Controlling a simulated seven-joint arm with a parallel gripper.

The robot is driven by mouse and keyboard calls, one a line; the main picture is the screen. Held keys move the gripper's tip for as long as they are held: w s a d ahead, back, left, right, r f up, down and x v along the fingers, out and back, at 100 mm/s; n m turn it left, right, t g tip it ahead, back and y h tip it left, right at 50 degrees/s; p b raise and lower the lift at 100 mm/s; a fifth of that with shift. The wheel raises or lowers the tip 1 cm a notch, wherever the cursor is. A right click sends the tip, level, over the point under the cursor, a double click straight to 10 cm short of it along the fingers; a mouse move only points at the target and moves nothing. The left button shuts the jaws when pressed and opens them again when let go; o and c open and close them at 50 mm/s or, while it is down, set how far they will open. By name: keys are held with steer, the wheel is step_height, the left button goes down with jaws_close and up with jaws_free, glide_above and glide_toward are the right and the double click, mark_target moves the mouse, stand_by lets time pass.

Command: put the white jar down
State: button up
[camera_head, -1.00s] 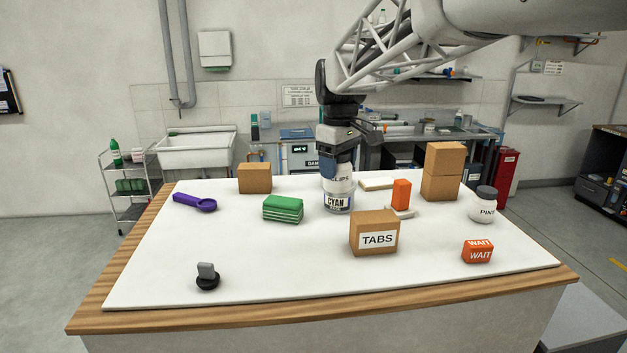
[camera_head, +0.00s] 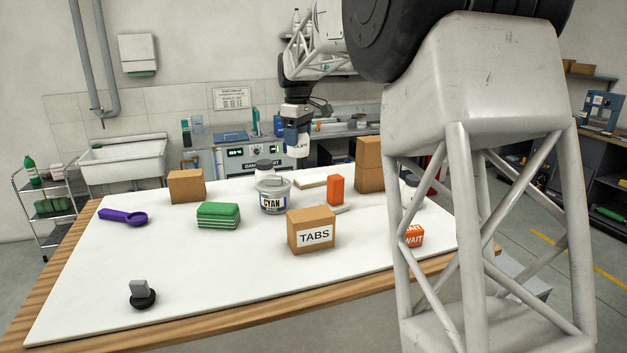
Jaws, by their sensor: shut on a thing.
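My gripper (camera_head: 297,132) is shut on a white jar (camera_head: 299,150) whose dark label lettering is only partly readable. The jar hangs upright over the back part of the white tabletop (camera_head: 110,275), behind and to the right of the grey CYAN tin (camera_head: 273,198). It looks clear of the surface, though I cannot tell how high. Another white-lidded container (camera_head: 264,166) stands just behind the tin and is mostly hidden by it. A further white jar (camera_head: 411,181) at the right is mostly covered by my arm.
A cardboard box (camera_head: 187,186) and purple scoop (camera_head: 123,217) are left. The front left is mostly clear around a black-based stamp (camera_head: 141,294).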

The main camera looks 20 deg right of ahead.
glide_above(314, 178)
steer(key=shift+s+f, duration=0.15)
steer(key=shift+f, duration=0.6)
step_height(314, 178, down, 6)
stand_by(0.3)
steer(key=shift+f, duration=0.15)
steer(key=shift+f, duration=1.85)
steer(key=shift+f, duration=0.15)
steer(key=o, duration=1)
